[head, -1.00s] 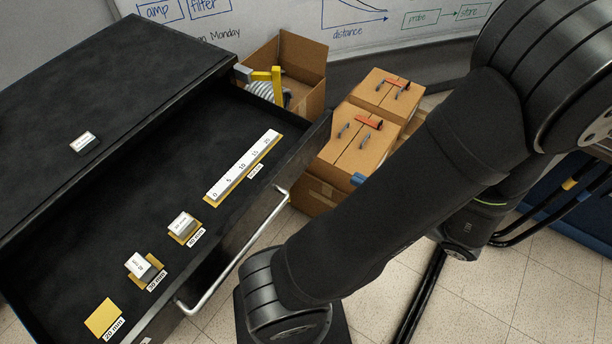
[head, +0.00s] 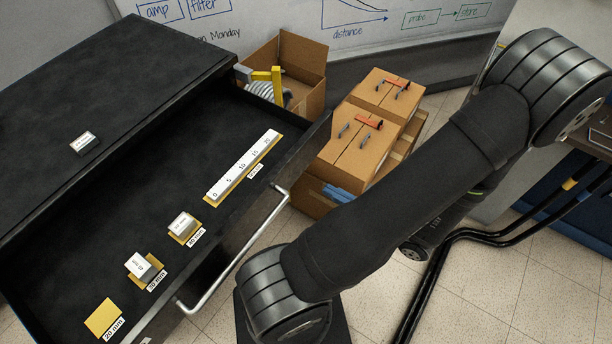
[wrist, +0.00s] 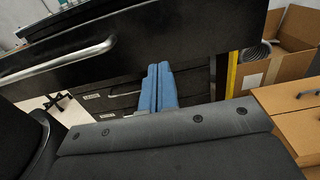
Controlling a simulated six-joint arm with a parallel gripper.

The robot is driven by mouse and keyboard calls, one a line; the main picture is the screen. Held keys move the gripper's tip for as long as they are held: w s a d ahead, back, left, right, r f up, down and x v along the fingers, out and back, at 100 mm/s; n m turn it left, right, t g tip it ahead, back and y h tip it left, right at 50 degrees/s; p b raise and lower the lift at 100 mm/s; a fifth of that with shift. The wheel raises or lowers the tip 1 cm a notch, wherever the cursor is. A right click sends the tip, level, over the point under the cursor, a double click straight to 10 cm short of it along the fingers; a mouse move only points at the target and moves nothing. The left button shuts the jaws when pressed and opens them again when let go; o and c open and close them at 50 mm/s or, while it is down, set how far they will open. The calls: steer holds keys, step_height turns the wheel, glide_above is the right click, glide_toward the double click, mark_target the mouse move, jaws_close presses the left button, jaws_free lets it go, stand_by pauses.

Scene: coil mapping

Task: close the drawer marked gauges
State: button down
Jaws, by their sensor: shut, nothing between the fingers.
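The open drawer (head: 300,165) sticks out of a black cabinet (head: 130,75). A silver bar handle (head: 232,255) runs along its front. In the wrist view the drawer front (wrist: 160,45) hangs across the top, with the handle (wrist: 60,62) at left. No gauges marking is readable on it. My gripper's blue fingers (wrist: 157,88) are shut side by side with nothing between them, appearing below the drawer front in the wrist view. In the head view the blue fingers (head: 338,193) show beside the cardboard boxes, partly hidden by my arm. I cannot tell whether they touch the drawer.
In the drawer lie a white scale strip (head: 243,165), two small blocks (head: 182,224) and an empty yellow pad (head: 103,318). Another block (head: 83,142) sits on the cabinet. Cardboard boxes (head: 345,150) and an open box (head: 305,70) stand beyond. Lower drawers (wrist: 115,100) are closed.

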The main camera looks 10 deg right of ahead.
mark_target(295, 172)
steer(key=shift+x, duration=4)
steer(key=x, duration=3.2)
steer(key=shift+a+f, duration=0.1)
steer(key=shift+f, duration=0.1)
steer(key=shift+w+a+r, duration=0.1)
steer(key=shift+w+a, duration=0.1)
steer(key=shift+w, duration=0.1)
steer(key=v, duration=1.4)
steer(key=shift+s+d, duration=0.15)
steer(key=shift+s, duration=0.05)
